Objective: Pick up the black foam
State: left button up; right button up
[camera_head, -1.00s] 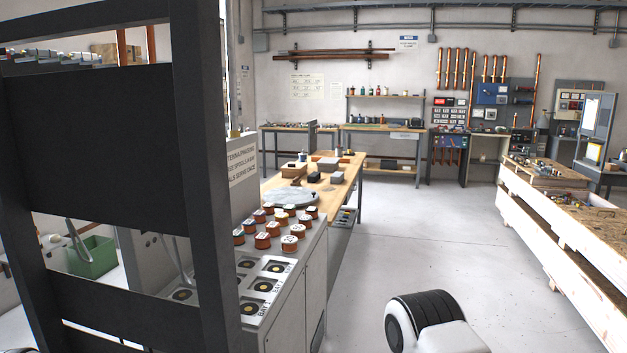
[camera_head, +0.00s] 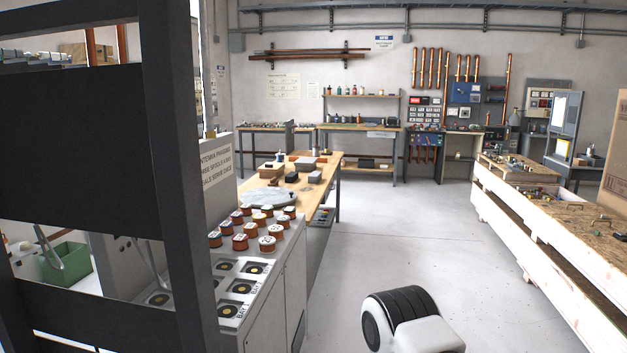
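A small dark block (camera_head: 291,177), possibly the black foam, lies on the wooden workbench (camera_head: 325,186) in the middle distance. It is too small to tell its material. Beside it are a tan block (camera_head: 271,171) and grey blocks (camera_head: 305,163). Neither of my grippers is in view. A white and black rounded part of my own arm shows at the bottom right of centre.
A dark rack frame (camera_head: 172,180) fills the left foreground. A grey cabinet (camera_head: 262,300) with several copper-coloured spools stands before the workbench. Open grey floor (camera_head: 400,235) lies right of it. Wooden crates (camera_head: 540,225) and a cardboard box (camera_head: 616,160) line the right.

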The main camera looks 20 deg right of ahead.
aim_at(291, 176)
jog(key=z, duration=0.85)
jog(key=i+z, duration=0.3)
jog(key=i, duration=1.95)
jog(key=i+l, duration=0.1)
jog(key=i, duration=3.4)
